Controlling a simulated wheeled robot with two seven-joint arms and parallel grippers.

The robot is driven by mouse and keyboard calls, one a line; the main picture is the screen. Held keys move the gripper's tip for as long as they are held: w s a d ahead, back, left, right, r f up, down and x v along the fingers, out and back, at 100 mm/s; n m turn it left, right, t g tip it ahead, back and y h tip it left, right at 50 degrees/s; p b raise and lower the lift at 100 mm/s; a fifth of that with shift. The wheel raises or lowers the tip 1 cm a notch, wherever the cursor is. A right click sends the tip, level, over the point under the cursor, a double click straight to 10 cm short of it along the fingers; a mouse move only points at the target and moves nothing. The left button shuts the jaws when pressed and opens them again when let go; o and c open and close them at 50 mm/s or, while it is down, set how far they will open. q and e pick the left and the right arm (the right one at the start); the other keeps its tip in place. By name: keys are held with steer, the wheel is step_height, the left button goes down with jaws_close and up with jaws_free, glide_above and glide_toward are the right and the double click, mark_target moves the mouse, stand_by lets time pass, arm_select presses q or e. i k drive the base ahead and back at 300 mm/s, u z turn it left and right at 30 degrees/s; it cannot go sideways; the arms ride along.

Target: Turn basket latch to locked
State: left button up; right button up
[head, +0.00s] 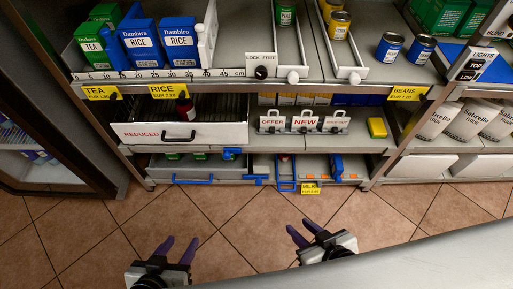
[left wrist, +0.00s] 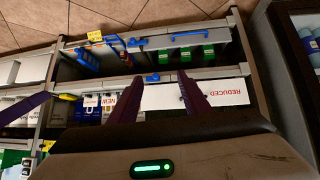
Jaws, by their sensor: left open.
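A white plate reading "LOCK FREE" (head: 261,57) stands at the front edge of the upper shelf, with a round black knob (head: 261,72) just below the words. Which word the knob points to is too small to tell. I cannot tell which basket it belongs to. My left gripper (head: 178,243) is open and empty above the floor, in front of the shelves and well below the knob. Its fingers (left wrist: 160,92) show apart in the left wrist view. My right gripper (head: 299,228) is open and empty, also over the floor, further right.
A white "REDUCED" drawer (head: 180,134) holds a dark red bottle (head: 186,108). Blue-framed baskets (head: 286,173) and blue handles (head: 257,180) line the bottom shelf. Rice packs (head: 181,41) stand upper left. A pale counter edge (head: 400,262) fills the lower right. Tiled floor between is clear.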

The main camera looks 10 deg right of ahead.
mark_target(227, 152)
steer(key=z, duration=1.75)
steer(key=k, duration=1.35)
steer(key=u, duration=1.85)
steer(key=i, duration=0.95)
steer(key=u, duration=0.05)
